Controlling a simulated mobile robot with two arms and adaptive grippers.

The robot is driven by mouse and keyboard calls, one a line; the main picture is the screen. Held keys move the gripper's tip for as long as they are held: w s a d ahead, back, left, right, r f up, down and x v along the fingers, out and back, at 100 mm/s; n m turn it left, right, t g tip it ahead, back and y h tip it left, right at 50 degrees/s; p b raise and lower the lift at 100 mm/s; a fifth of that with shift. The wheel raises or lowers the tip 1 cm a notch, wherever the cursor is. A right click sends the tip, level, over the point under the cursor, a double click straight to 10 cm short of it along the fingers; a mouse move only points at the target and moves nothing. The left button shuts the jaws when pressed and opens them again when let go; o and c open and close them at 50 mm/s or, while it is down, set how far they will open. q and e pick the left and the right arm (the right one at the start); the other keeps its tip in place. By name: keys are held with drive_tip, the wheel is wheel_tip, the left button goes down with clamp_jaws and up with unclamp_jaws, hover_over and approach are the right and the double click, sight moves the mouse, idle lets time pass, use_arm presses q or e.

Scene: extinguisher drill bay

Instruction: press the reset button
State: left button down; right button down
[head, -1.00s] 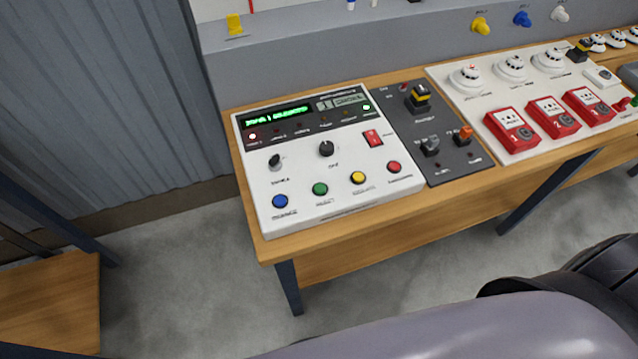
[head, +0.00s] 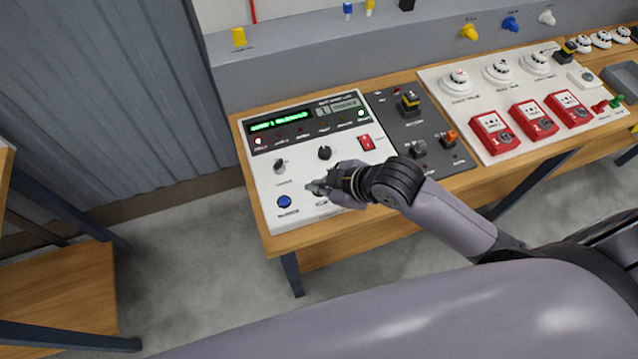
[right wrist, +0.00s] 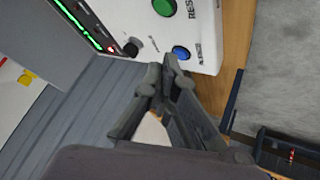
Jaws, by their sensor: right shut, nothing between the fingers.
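The white control panel (head: 262,187) lies on the wooden table. In the right wrist view a large green button (right wrist: 164,8) has a label beginning "RES" beside it, cut off by the frame edge. A blue button (right wrist: 181,53) is beside it and also shows in the head view (head: 284,201). My right gripper (head: 316,187) is shut and empty over the panel's front row, hiding the green button in the head view. Its fingertips (right wrist: 166,67) appear close to the blue button in the wrist view; contact cannot be told. My left gripper is out of view.
Black knobs (head: 324,153) and a red rocker switch (head: 367,143) sit behind the button row. A dark switch panel (head: 425,140) and red call points (head: 494,133) are to the right. My right forearm crosses the table's front edge.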

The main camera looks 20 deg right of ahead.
drive_tip(key=w+r+n, duration=0.1)
drive_tip(key=w+r+n+y, duration=0.1)
drive_tip(key=n, duration=0.1)
drive_tip(key=w+r+n, duration=0.1)
drive_tip(key=n, duration=0.1)
drive_tip(key=shift+w+d+r+y, duration=0.15)
drive_tip(key=shift+d+r+y, duration=0.15)
drive_tip(key=shift+d+r, duration=0.1)
drive_tip(key=shift+w, duration=0.1)
wheel_tip(320, 180, down, 7)
drive_tip(key=b, duration=0.6)
drive_tip(key=shift+b, duration=0.4)
drive_tip(key=shift+f+b, duration=0.3)
drive_tip(key=shift+f, duration=0.6)
